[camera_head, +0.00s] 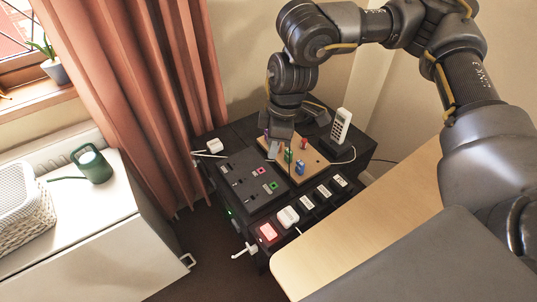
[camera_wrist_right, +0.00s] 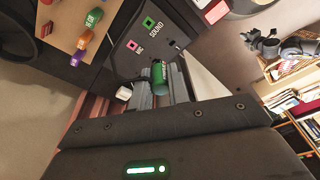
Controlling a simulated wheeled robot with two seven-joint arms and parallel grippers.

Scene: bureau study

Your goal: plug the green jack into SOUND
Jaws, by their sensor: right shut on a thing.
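In the right wrist view, the green jack (camera_wrist_right: 159,76) is a green cylinder between the two fingers of my right gripper (camera_wrist_right: 162,90), which is shut on it. The dark panel beyond it has a green-edged socket (camera_wrist_right: 148,22) marked SOUND and a pink-edged one (camera_wrist_right: 132,44) marked MIC. The jack is apart from the SOUND socket in that picture. In the head view, my right gripper (camera_head: 274,148) points down over the left part of the wooden board, beside the dark panel (camera_head: 240,178); the SOUND socket (camera_head: 272,185) shows lower right. My left gripper is not in view.
Several coloured pegs, including a red one (camera_head: 304,144) and a blue one (camera_head: 300,168), stand on the wooden board (camera_head: 313,164). A white handset (camera_head: 341,126) stands behind. A curtain (camera_head: 165,90) hangs at left.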

